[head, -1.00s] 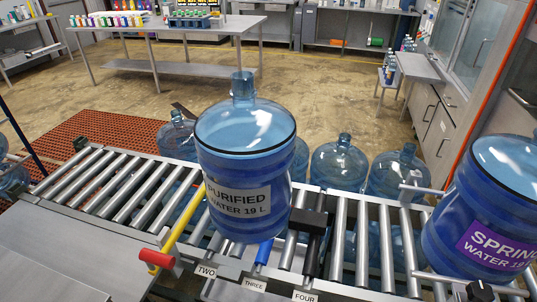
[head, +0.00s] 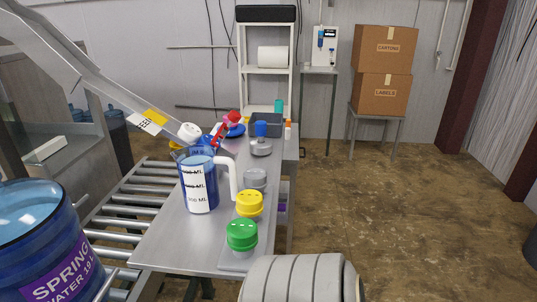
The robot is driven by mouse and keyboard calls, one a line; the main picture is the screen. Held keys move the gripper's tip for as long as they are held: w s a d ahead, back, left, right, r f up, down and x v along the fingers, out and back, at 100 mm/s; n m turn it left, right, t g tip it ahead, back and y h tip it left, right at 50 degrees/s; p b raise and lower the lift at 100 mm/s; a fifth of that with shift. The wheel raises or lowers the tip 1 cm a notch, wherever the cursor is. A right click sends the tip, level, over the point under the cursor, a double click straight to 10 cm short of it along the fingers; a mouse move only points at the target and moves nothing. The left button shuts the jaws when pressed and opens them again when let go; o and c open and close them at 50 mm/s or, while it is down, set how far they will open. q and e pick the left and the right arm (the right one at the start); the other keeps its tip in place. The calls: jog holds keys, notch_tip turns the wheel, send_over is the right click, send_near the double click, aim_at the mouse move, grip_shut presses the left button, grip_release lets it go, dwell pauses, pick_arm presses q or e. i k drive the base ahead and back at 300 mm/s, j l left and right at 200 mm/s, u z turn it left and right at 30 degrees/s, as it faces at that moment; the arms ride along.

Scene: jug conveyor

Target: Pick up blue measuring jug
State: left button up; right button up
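The blue measuring jug (head: 200,186) stands upright on the narrow grey metal table (head: 178,238), left of the picture's middle in the head view. It is see-through blue, with white panels lettered in ML on its side. Its white handle (head: 232,178) points right. Neither of my grippers shows in this view, so their state cannot be seen.
A green-lidded container (head: 241,235) and a yellow-lidded one (head: 249,204) stand close to the jug's right. A slanted metal chute (head: 100,85) comes down behind it. A SPRING water bottle (head: 45,240) stands at left by rollers.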

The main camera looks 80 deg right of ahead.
aim_at(209, 180)
jog(key=z, duration=1.95)
jog(key=u, duration=2.4)
jog(key=z, duration=1.95)
